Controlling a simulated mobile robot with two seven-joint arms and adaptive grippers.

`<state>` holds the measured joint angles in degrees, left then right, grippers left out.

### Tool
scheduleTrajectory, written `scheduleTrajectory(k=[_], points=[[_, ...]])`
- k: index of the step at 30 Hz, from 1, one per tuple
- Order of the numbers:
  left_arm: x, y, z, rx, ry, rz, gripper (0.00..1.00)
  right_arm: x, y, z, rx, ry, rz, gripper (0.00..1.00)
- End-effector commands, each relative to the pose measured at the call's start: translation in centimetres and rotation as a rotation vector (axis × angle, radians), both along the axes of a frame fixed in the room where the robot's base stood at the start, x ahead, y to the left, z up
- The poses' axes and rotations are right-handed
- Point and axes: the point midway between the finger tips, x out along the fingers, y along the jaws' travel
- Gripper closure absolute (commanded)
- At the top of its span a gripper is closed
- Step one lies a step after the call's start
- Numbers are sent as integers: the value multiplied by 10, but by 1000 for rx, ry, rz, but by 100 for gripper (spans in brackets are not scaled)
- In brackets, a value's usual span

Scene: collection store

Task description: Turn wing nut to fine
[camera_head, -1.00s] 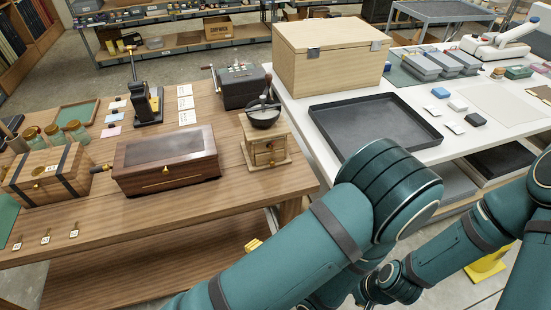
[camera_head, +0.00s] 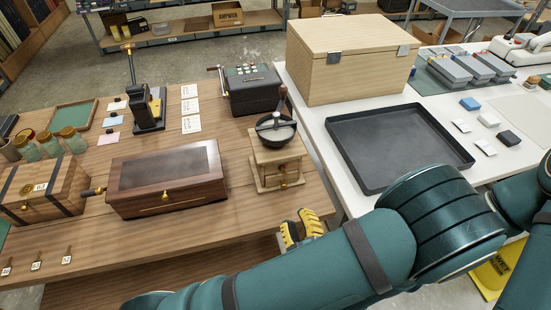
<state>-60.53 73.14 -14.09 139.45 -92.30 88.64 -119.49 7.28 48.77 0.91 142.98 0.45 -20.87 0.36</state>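A wooden hand mill (camera_head: 273,160) stands at the right end of the wooden table. It has a dark metal bowl, a crank with an upright brown knob on top, and two small drawers. A wing nut is too small to make out on it. My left gripper (camera_head: 301,230) shows its yellow and black fingers at the table's front right edge, just in front of and below the mill, apart from it. Whether its fingers are open or shut is unclear. My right gripper is not in view; part of my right arm shows at the right edge.
A wooden box with a dark top panel (camera_head: 166,179) and a side crank stands left of the mill. A dark cash-register-like machine (camera_head: 250,90) stands behind it. A black tray (camera_head: 398,150) lies on the white table to the right. Bare tabletop lies in front of the mill.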

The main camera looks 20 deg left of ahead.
Motion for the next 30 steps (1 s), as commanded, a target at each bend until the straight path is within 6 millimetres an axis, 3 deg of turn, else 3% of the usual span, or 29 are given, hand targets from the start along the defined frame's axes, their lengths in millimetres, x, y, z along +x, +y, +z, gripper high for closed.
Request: scheduleTrajectory(k=[8, 24, 30], points=[[9, 6, 0, -2, -1, 1, 69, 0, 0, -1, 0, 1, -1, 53], [90, 62, -1, -2, -2, 5, 69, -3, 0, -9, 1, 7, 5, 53], [108, 74, -1, -2, 0, 3, 69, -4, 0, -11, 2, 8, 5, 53]])
